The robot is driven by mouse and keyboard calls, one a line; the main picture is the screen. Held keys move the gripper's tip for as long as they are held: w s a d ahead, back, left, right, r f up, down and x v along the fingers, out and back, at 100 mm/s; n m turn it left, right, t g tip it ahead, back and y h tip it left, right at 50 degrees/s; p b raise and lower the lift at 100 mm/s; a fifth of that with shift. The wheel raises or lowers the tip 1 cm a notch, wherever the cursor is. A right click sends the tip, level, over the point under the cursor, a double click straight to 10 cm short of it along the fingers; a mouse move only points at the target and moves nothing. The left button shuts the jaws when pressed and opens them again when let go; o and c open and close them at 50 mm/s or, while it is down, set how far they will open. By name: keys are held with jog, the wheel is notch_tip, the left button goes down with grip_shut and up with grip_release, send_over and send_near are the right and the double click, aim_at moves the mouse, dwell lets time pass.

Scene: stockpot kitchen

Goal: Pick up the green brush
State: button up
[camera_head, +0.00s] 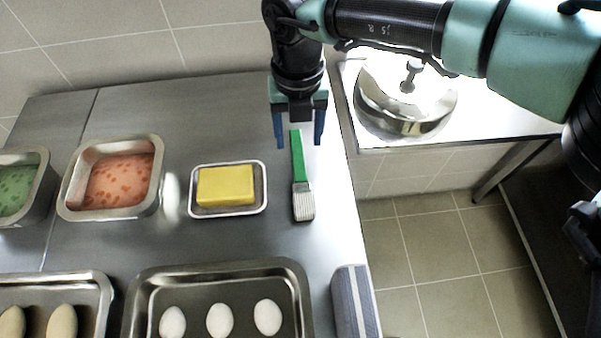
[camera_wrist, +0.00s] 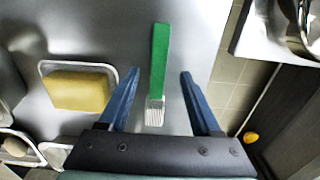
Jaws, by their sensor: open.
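The green brush (camera_head: 298,165) lies flat on the steel counter, with its green handle toward my gripper and its pale bristles toward the front in the head view. My gripper (camera_head: 299,143) is open and empty, with its blue fingers pointing down on either side of the handle's far end. In the wrist view the brush (camera_wrist: 158,68) shows between the two spread fingers of my gripper (camera_wrist: 157,78), its bristle end nearest the palm. No finger visibly touches it. How high the fingertips are above the counter I cannot tell.
A small tray (camera_head: 228,211) with a yellow block (camera_head: 225,186) stands left of the brush. A large tray (camera_head: 300,293) with white eggs and a grey striped object (camera_head: 354,300) lie in front. The counter's right edge is close. A pot (camera_head: 405,103) stands beyond a gap.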

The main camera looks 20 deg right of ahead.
aim_at(298, 154)
notch_tip(298, 154, down, 4)
jog(key=shift+s+a+f, duration=0.1)
jog(key=shift+f, duration=0.1)
grip_shut()
